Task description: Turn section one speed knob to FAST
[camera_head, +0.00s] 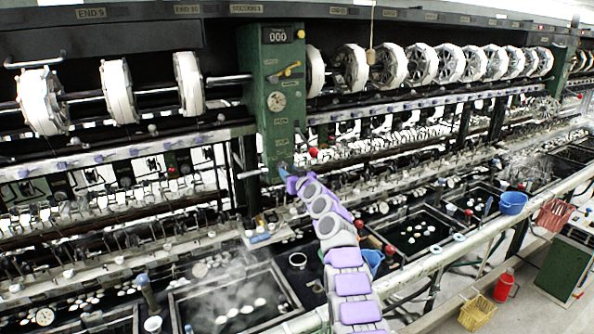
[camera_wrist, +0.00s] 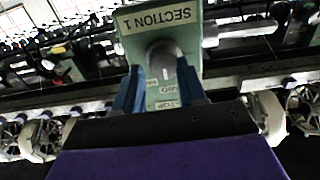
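The green section control box (camera_head: 268,70) stands between the reels, with a counter reading 000, a yellow lever (camera_head: 290,70) and a round pale dial (camera_head: 276,101) on its front. My gripper (camera_head: 284,170) is at the lower end of this box. In the wrist view my gripper's two blue fingers (camera_wrist: 160,92) are apart. A grey round knob-like part (camera_wrist: 164,60) with a pale mark shows just beyond and between them, beside a "SECTION 1" label (camera_wrist: 158,17). I cannot tell whether the fingers touch it. The FAST marking is not readable.
White reels (camera_head: 118,91) line the machine on both sides of the box. Steaming basins (camera_head: 232,305) lie below, in front of the machine. A blue bucket (camera_head: 513,203), a red basket (camera_head: 555,215) and a yellow basket (camera_head: 477,312) are at the right. The floor at the lower right is partly clear.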

